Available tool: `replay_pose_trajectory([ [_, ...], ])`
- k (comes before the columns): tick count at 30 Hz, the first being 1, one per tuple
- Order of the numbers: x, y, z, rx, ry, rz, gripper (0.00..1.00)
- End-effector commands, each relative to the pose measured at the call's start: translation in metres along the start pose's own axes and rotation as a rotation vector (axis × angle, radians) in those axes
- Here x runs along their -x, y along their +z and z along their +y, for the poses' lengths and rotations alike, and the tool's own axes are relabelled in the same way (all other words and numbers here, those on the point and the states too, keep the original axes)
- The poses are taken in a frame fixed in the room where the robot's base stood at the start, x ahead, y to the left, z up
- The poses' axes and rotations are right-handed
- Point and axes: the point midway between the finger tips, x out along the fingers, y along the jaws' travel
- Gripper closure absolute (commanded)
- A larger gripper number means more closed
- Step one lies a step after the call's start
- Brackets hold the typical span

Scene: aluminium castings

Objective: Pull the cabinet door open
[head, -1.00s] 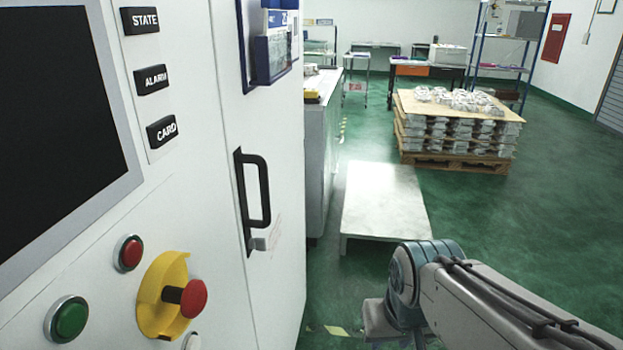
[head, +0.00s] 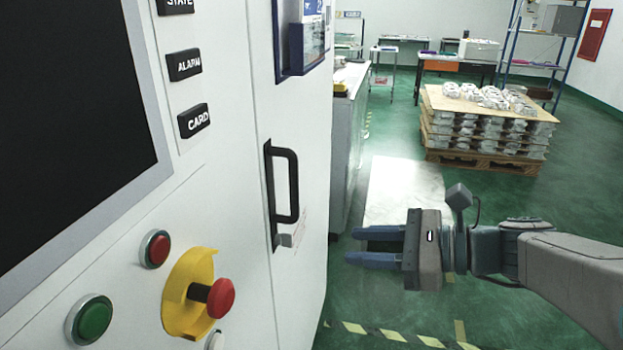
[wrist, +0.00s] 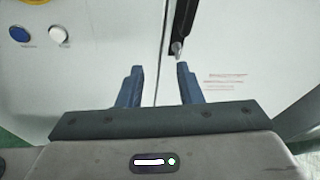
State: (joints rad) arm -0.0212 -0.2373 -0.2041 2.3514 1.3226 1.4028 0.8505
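The white cabinet door (head: 308,130) stands shut at the centre left of the head view. Its black bar handle (head: 292,187) is upright, with a small grey latch (head: 287,240) below it. My gripper (head: 358,247) is to the right of the handle, a little lower, with its fingers pointing left toward the door. In the wrist view the fingers (wrist: 158,85) are apart with nothing between them. The lower end of the handle (wrist: 180,30) shows beyond the right fingertip, and I see no grip on it.
The control panel has a red button (head: 155,248), a green button (head: 90,319) and an emergency stop (head: 220,297) in a yellow guard. A pale low platform (head: 395,185) lies behind my gripper. A pallet of castings (head: 480,130) stands farther back. Green floor is clear at right.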

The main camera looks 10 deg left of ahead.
Motion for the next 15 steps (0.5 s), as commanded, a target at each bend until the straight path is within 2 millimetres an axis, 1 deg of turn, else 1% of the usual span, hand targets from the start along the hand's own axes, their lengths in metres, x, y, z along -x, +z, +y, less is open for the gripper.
replay_pose_trajectory([
  [1,0.002,0.009,-0.01,-0.055,-0.029,-0.06,0.68],
  [3,0.006,0.02,-0.022,-0.119,-0.061,-0.134,0.68],
  [6,0.011,0.031,-0.033,-0.175,-0.09,-0.206,0.68],
  [9,0.012,0.036,-0.038,-0.2,-0.101,-0.239,0.68],
  [11,0.008,0.039,-0.04,-0.205,-0.102,-0.245,0.68],
  [14,-0.004,0.042,-0.041,-0.204,-0.1,-0.245,0.68],
  [15,-0.011,0.044,-0.042,-0.205,-0.1,-0.245,0.68],
])
